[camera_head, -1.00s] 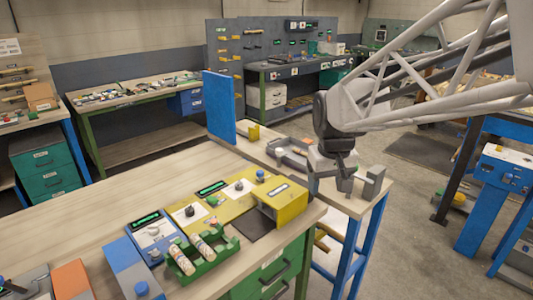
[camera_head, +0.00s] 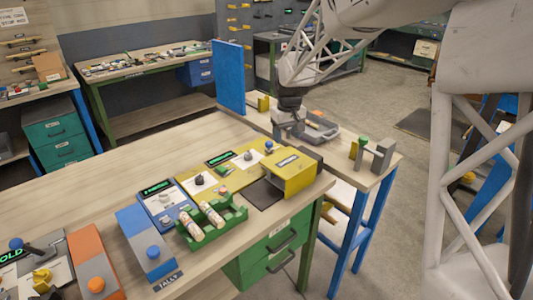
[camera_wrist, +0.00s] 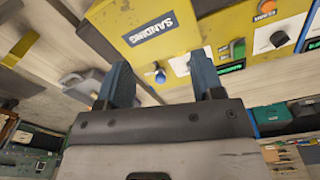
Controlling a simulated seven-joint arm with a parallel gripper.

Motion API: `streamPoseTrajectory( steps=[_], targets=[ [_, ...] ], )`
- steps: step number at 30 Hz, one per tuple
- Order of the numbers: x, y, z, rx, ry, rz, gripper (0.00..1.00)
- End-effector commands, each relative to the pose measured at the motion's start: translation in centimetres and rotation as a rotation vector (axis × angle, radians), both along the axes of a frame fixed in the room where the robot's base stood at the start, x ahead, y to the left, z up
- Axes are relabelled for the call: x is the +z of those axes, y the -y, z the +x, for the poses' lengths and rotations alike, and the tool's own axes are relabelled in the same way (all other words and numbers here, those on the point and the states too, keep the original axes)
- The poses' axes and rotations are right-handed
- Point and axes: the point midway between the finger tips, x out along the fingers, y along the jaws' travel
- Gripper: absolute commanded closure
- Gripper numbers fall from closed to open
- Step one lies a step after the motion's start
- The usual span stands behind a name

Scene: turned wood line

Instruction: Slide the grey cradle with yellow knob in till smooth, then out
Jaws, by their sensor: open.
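The yellow sanding box (camera_head: 290,170), labelled SANDING in the wrist view (camera_wrist: 150,32), stands at the right end of the main bench. A grey piece (camera_head: 321,131) on the side table behind it looks like the cradle. In the wrist view this grey piece (camera_wrist: 86,88) lies left of my fingers, with a small yellow part (camera_wrist: 70,78) that may be its knob. My gripper (camera_head: 287,131) hangs low over the side table, just left of the grey piece. In the wrist view its fingers (camera_wrist: 158,85) are apart with nothing between them.
A blue knob (camera_head: 269,147) and yellow and blue control panels (camera_head: 200,184) line the bench beside the box. A green rack (camera_head: 212,224) holds light turned pieces. A grey upright stand (camera_head: 381,154) is on the side table's right. A blue screen (camera_head: 230,75) stands at the back.

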Motion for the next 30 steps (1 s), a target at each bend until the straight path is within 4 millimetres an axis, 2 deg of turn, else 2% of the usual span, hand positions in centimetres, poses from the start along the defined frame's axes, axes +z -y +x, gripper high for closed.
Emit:
streamPoseTrajectory(
  steps=[3, 9, 15, 21, 30],
  targets=[
    [-1.9, -1.8, 2.4, 0.031, -0.014, -0.003, 0.39],
    [-5.0, -4.6, 5.9, 0.082, -0.031, -0.008, 0.39],
    [-7.4, -6.7, 8.4, 0.120, -0.043, -0.011, 0.39],
    [-8.5, -7.7, 9.4, 0.136, -0.047, -0.012, 0.39],
    [-8.5, -7.7, 9.4, 0.137, -0.048, -0.012, 0.39]
  ],
)
